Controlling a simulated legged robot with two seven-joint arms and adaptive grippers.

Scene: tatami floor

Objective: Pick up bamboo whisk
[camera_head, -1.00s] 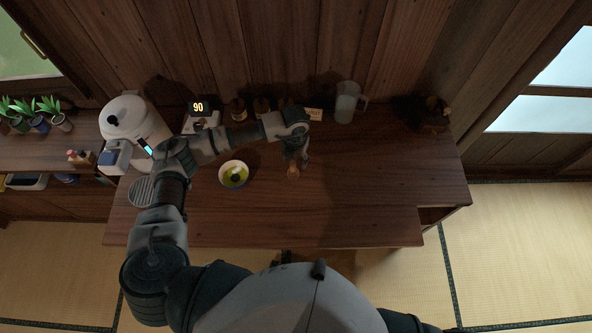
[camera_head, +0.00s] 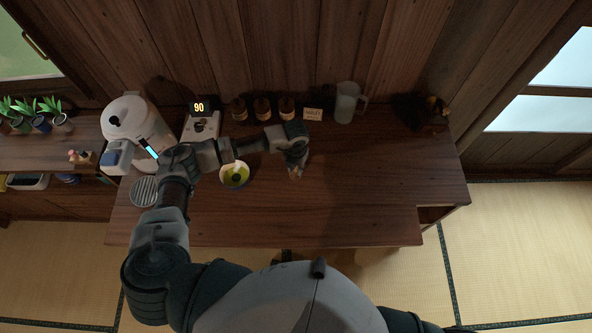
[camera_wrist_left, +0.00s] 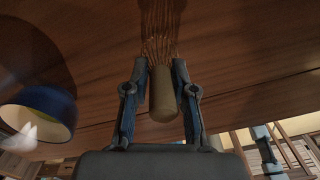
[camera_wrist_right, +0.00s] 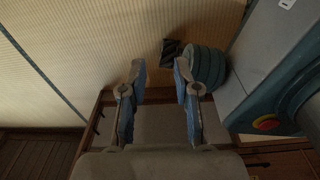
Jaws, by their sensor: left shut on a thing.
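The bamboo whisk (camera_wrist_left: 163,100) is between the fingers of my left gripper (camera_wrist_left: 161,87), which is shut on its pale cylindrical handle. Its thin tines spread away toward the top of the left wrist view. In the head view the left gripper (camera_head: 297,165) is over the middle of the table, with only a small pale bit of the whisk showing below it. I cannot tell how high the whisk is above the table. My right gripper (camera_wrist_right: 160,78) is open and empty in the right wrist view, away from the whisk; it does not show in the head view.
Bottles (camera_head: 262,108), a small sign (camera_head: 313,114) and a jug (camera_head: 347,102) line the back of the wooden table (camera_head: 390,190). A white machine (camera_head: 130,122) stands left.

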